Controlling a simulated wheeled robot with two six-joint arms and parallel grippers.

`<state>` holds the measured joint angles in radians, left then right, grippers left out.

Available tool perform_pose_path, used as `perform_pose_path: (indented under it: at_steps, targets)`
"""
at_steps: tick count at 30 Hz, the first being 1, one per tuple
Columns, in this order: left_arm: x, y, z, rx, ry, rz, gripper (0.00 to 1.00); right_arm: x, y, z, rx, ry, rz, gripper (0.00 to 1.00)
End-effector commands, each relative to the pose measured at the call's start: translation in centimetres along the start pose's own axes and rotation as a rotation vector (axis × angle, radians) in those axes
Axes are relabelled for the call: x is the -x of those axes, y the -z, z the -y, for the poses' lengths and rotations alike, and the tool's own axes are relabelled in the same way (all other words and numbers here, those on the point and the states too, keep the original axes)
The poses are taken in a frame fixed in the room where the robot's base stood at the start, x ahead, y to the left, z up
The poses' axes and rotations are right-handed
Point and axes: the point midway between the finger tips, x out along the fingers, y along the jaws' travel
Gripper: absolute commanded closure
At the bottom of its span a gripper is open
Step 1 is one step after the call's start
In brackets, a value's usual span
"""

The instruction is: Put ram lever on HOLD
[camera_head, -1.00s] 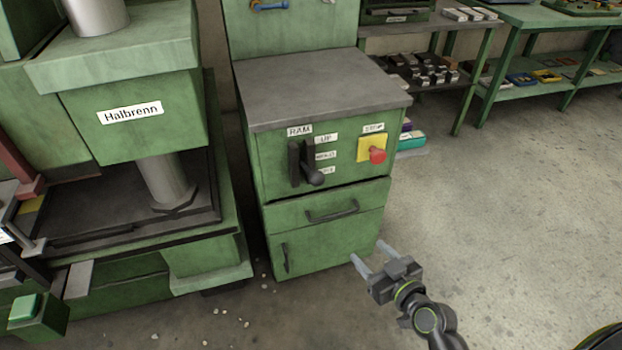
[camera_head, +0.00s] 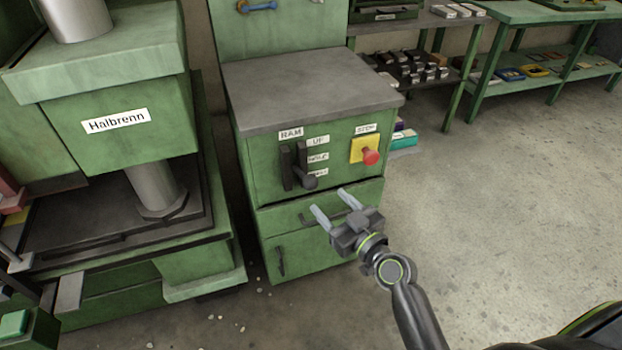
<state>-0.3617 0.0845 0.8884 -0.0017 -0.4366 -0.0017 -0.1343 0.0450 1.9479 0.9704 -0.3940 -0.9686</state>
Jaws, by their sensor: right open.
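The RAM lever (camera_head: 308,182) is dark with a round knob and juts from a black slotted plate on the green control cabinet (camera_head: 350,225). Its knob is low, near the bottom label. The UP label (camera_head: 318,141) is at the top, the HOLD label (camera_head: 317,157) in the middle. The lowest label is partly covered by the lever and I cannot read it. My right gripper (camera_head: 328,200) is open and empty, with its two grey fingers pointing up toward the panel. It shows just below and right of the knob, apart from it. My left gripper is not in view.
A red STOP button (camera_head: 371,156) on a yellow plate is right of the lever. Open floor (camera_head: 490,220) lies to the right.

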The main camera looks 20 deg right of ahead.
Motion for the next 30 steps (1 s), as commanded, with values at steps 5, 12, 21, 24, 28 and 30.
perform_pose_path:
  at_steps: [5,12,21,24,28,30]
  targets:
    - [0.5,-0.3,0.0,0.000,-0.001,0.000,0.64,-3.8,0.2,0.0,0.000,0.001,-0.001,0.43]
    - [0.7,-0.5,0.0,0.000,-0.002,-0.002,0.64,-7.3,0.0,0.0,0.000,0.001,0.000,0.43]
    - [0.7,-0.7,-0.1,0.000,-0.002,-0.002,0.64,-8.7,0.0,0.0,0.000,0.000,0.001,0.43]
    - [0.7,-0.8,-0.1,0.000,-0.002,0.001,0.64,-8.7,-0.1,0.0,0.000,0.000,0.001,0.43]
    - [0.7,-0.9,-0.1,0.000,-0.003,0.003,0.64,-8.7,-0.1,0.0,0.000,0.000,0.000,0.46]
    - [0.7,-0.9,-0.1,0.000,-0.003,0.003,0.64,-8.7,-0.1,0.0,0.000,0.000,0.001,0.55]
